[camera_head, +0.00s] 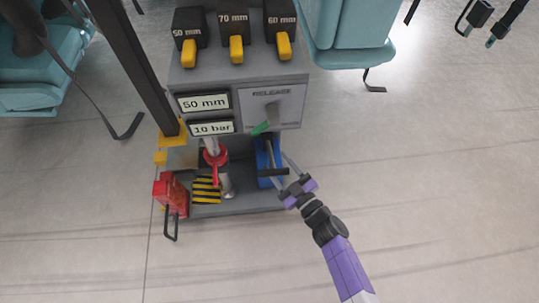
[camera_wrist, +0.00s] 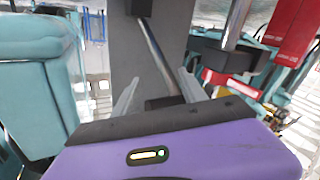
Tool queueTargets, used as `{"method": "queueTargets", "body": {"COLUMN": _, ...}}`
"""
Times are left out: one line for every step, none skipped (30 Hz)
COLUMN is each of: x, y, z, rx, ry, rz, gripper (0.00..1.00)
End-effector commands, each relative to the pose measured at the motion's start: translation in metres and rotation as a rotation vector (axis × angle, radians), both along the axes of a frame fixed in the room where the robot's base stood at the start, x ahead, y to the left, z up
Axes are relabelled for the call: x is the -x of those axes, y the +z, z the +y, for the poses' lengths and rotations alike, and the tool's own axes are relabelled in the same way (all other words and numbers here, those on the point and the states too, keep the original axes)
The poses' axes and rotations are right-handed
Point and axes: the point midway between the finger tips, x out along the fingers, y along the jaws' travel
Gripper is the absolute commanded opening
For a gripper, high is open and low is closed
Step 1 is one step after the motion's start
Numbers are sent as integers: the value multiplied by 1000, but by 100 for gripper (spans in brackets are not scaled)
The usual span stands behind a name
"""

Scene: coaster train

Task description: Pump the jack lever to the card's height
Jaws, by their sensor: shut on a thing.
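The jack lever (camera_head: 271,172) is a dark crossbar handle on a thin steel rod, by a blue pump body (camera_head: 264,183) at the cabinet's lower right. My gripper (camera_head: 285,174) reaches in from the right and is shut on the handle. In the wrist view, the steel rod (camera_wrist: 157,55) slants down to the dark grip (camera_wrist: 165,102) between my grey fingers. A white card (camera_head: 204,103) reads "50 mm". A second card (camera_head: 212,128) below reads "10 bar". No lifted height can be read here.
Three dark blocks marked 50, 70 and 60 mm, with yellow handles (camera_head: 236,50), stand on the grey cabinet (camera_head: 240,85). A RELEASE plate (camera_head: 272,105) has a green-tipped lever (camera_head: 261,128). A red valve (camera_head: 215,156) and red box (camera_head: 171,192) stand left. Floor is clear in front.

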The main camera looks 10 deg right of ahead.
Motion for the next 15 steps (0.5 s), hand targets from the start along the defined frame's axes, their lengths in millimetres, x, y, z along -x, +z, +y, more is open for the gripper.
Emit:
{"method": "queueTargets", "body": {"x": 10, "y": -12, "z": 4, "rx": -8, "ry": 12, "rz": 6, "gripper": 0}}
{"method": "queueTargets", "body": {"x": 12, "y": -16, "z": 4, "rx": -9, "ry": 14, "rz": 5, "gripper": 0}}
{"method": "queueTargets", "body": {"x": 14, "y": -20, "z": 4, "rx": -10, "ry": 14, "rz": 5, "gripper": 0}}
{"method": "queueTargets", "body": {"x": 15, "y": -23, "z": 5, "rx": -10, "ry": 14, "rz": 5, "gripper": 0}}
{"method": "queueTargets", "body": {"x": 17, "y": -26, "z": 5, "rx": -9, "ry": 14, "rz": 6, "gripper": 0}}
{"method": "queueTargets", "body": {"x": 18, "y": -29, "z": 5, "rx": -8, "ry": 15, "rz": 6, "gripper": 0}}
{"method": "queueTargets", "body": {"x": 19, "y": -31, "z": 6, "rx": -9, "ry": 16, "rz": 5, "gripper": 0}}
{"method": "queueTargets", "body": {"x": 20, "y": -33, "z": 6, "rx": -9, "ry": 17, "rz": 5, "gripper": 0}}
{"method": "queueTargets", "body": {"x": 21, "y": -36, "z": 6, "rx": -9, "ry": 17, "rz": 5, "gripper": 0}}
{"method": "queueTargets", "body": {"x": 22, "y": -37, "z": 7, "rx": -9, "ry": 18, "rz": 6, "gripper": 0}}
{"method": "queueTargets", "body": {"x": 22, "y": -39, "z": 7, "rx": -9, "ry": 19, "rz": 6, "gripper": 0}}
{"method": "queueTargets", "body": {"x": 23, "y": -40, "z": 7, "rx": -9, "ry": 20, "rz": 6, "gripper": 0}}
{"method": "queueTargets", "body": {"x": 23, "y": -41, "z": 8, "rx": -8, "ry": 20, "rz": 6, "gripper": 0}}
{"method": "queueTargets", "body": {"x": 24, "y": -42, "z": 8, "rx": -8, "ry": 20, "rz": 6, "gripper": 0}}
{"method": "queueTargets", "body": {"x": 24, "y": -43, "z": 8, "rx": -8, "ry": 21, "rz": 8, "gripper": 0}}
